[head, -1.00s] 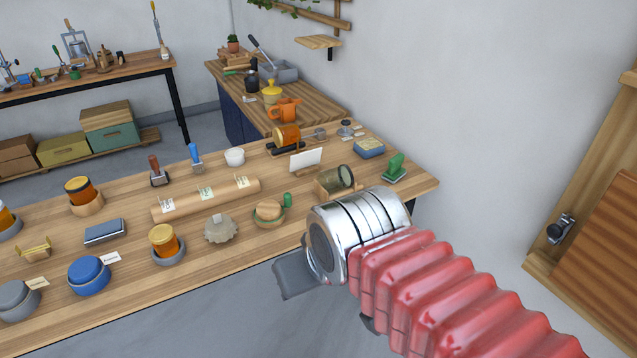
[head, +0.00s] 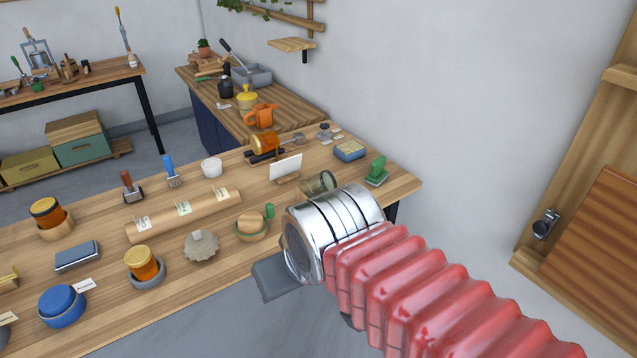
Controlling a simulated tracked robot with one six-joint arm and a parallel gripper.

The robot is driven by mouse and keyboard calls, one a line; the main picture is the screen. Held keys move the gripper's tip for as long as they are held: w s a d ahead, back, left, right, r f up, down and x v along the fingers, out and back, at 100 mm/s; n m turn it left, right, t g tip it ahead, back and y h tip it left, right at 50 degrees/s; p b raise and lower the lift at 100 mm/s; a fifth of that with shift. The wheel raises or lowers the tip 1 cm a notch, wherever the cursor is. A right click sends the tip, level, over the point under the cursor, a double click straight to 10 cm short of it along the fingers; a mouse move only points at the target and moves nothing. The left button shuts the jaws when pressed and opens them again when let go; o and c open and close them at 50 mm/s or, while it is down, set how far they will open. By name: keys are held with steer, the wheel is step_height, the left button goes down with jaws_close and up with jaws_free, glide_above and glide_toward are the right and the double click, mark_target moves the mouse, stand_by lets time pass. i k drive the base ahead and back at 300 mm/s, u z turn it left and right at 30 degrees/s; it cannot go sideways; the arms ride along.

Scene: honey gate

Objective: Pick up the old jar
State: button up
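A greenish, dusty-looking glass jar (head: 320,183) lies on its side near the right end of the long wooden table; it may be the old jar, but no label is readable. Its lower part is hidden behind my silver wrist. Other jars are an amber jar in a wooden ring (head: 46,210), an amber jar in a grey ring (head: 141,262) and an amber jar lying on a black stand (head: 265,144). My gripper (head: 275,281) shows only as a grey part below the wrist, in front of the table's edge. Its fingertips and opening are hidden.
A white card (head: 286,166), a green-handled tool (head: 376,172) and a blue block (head: 349,150) stand near the greenish jar. A wooden round with a green knob (head: 252,225) is left of my wrist. The wall is at the right, with floor in front of the table.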

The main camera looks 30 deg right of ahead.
mark_target(313, 185)
steer(key=i, duration=0.85)
steer(key=u, duration=0.05)
